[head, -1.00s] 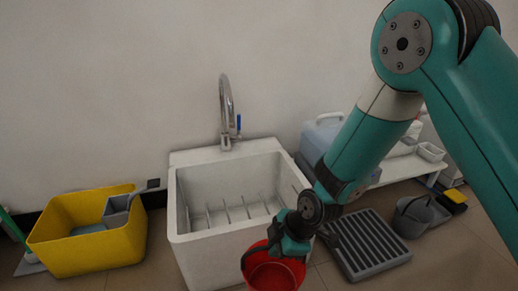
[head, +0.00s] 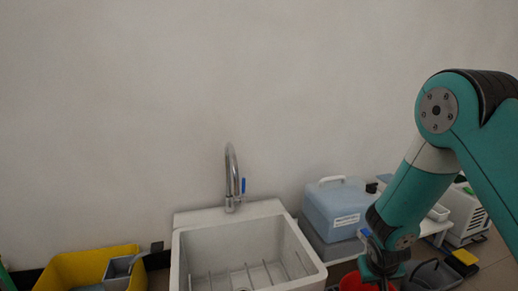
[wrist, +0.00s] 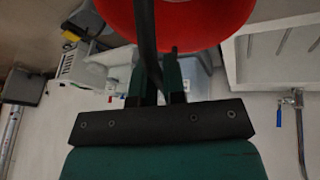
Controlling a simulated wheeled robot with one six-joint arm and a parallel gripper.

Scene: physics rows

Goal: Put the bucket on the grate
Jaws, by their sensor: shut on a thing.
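The red bucket (head: 352,284) shows at the bottom of the head view, right of the sink, mostly cut off. In the wrist view the bucket (wrist: 215,22) fills the top, with a dark handle running down to my fingers. My gripper (head: 384,281) is shut on the bucket, apparently at its handle; the fingers show in the wrist view (wrist: 158,82). The white sink (head: 300,236) has thin metal bars (head: 245,277) across its inside, left of my gripper. The slatted grey floor grate is not clearly visible now.
A blue container (head: 333,205) stands behind my gripper, right of the sink. A tap (head: 231,175) rises at the sink's back. A yellow tub (head: 70,270) is at lower left. A grey bucket (head: 435,275) and a white machine (head: 470,215) lie right.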

